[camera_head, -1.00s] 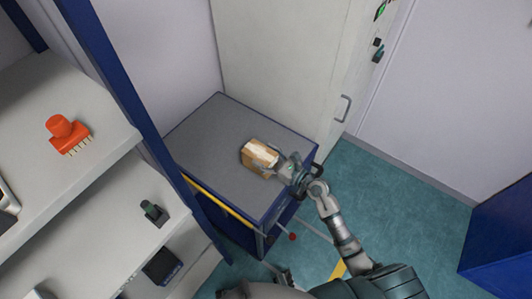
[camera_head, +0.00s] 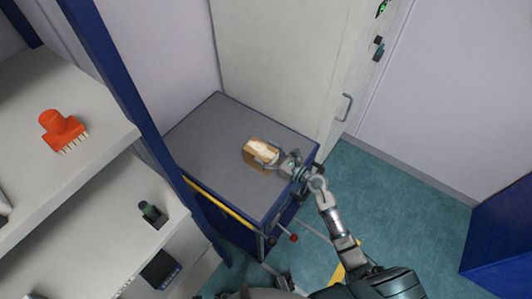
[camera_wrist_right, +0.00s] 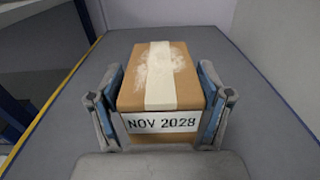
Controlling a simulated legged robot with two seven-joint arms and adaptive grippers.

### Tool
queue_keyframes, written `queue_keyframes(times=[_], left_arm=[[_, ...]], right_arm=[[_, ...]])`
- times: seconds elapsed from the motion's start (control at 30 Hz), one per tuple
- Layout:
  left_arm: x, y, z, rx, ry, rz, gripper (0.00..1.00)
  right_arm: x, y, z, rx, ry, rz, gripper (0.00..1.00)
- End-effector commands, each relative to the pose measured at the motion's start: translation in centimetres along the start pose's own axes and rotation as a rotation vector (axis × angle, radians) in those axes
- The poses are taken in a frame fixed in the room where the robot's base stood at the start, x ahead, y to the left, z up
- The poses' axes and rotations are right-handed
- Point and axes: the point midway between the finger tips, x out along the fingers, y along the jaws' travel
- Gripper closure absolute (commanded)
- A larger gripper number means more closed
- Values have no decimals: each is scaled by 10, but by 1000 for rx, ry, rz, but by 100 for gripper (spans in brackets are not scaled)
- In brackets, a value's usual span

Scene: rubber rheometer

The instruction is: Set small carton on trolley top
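The small brown carton (camera_head: 261,150) sits on the grey trolley top (camera_head: 215,130), right of its middle in the head view. It has a pale tape strip. In the right wrist view, the carton (camera_wrist_right: 160,75) shows a "NOV 2028" label on the face towards me. My right gripper (camera_head: 268,159) is at the carton's near right side. In the wrist view, its fingers stand on both sides of the carton, spread slightly outward, with narrow gaps, so it looks open around the carton. The carton's underside is hidden. My left gripper is not in view.
A yellow bar (camera_head: 222,203) runs along the trolley's front left edge. A shelf unit (camera_head: 85,195) at left holds an orange brush (camera_head: 62,130) and small dark devices. A pale cabinet (camera_head: 280,65) stands behind the trolley. Bare trolley top lies left of the carton.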

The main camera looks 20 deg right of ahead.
Motion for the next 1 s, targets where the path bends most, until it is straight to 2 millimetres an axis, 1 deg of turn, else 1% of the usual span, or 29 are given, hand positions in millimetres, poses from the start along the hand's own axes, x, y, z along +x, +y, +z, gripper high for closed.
queue_keyframes(times=[0.43,0.47,0.57,0.67,0.77,0.9,1.0], left_arm=[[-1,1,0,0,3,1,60],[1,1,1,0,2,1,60],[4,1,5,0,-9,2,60],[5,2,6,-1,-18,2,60],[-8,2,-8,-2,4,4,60],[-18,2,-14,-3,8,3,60],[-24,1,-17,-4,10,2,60]], right_arm=[[0,-1,2,0,0,-1,3],[-3,-1,1,-1,1,-1,3],[-18,-1,0,-3,4,-2,3],[-39,0,-1,-4,5,-2,3],[-63,0,-2,-3,5,-2,3],[-92,-1,-2,0,5,-1,3],[-107,-1,-1,0,3,-1,3]])
